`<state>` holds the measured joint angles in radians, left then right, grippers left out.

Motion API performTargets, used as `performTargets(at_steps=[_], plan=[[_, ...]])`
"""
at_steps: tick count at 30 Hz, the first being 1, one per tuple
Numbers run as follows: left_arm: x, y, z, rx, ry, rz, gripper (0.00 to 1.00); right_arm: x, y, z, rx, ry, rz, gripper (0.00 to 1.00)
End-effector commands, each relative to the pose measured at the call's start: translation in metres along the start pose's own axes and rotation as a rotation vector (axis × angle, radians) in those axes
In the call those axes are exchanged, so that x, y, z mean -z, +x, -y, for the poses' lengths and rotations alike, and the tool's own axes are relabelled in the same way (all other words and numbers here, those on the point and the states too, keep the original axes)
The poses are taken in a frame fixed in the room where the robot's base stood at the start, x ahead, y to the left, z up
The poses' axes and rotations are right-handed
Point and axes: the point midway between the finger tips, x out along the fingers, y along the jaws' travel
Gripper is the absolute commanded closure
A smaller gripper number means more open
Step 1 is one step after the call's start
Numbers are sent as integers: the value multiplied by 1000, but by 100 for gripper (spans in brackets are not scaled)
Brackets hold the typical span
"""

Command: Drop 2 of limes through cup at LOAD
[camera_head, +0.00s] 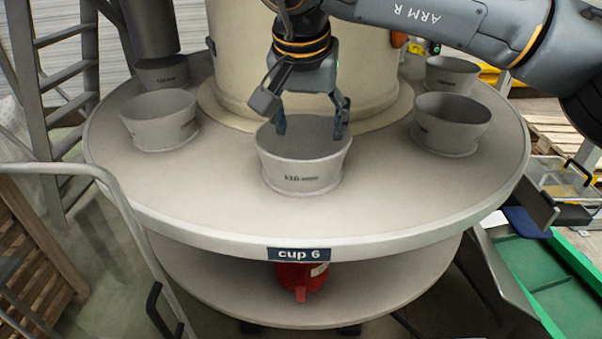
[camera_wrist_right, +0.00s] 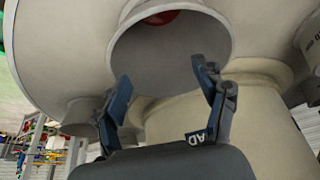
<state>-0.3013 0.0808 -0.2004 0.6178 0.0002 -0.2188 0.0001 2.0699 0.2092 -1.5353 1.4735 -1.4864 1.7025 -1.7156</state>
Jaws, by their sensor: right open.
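My right gripper (camera_head: 311,127) is open over the front grey cup (camera_head: 302,173), with its two fingertips apart at the cup's mouth and nothing between them. The cup stands upright on a round pale table (camera_head: 220,207), whose front rim bears a "cup 6" plate (camera_head: 299,254). In the right wrist view the open fingers (camera_wrist_right: 162,80) face the cup's mouth (camera_wrist_right: 178,65), and a patch of red (camera_wrist_right: 165,17) shows inside it. I see no lime in either view. No LOAD sign is readable. My left gripper is out of view.
More grey cups stand around the table, at left (camera_head: 160,122) and right (camera_head: 451,125). A wide pale column (camera_head: 235,60) rises behind the gripper. A red object (camera_head: 301,278) lies on the lower disc (camera_head: 215,285). A metal rail (camera_head: 120,195) passes at front left.

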Motion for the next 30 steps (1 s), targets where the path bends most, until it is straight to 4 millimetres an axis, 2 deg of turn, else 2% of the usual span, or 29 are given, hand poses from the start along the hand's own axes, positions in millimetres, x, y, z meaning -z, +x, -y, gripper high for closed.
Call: performTargets(at_steps=[5, 12, 18, 24, 30], plan=[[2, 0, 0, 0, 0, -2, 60, 0, -24, 1, 3, 0, -3, 29], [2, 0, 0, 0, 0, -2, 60, -1, -76, 1, 2, -1, -4, 29], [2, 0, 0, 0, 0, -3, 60, -1, -108, 2, 1, 0, -3, 29], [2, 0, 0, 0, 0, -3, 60, -1, -120, 1, 1, -1, -2, 29], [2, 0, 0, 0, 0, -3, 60, -2, -120, 1, 3, 0, 0, 29]])
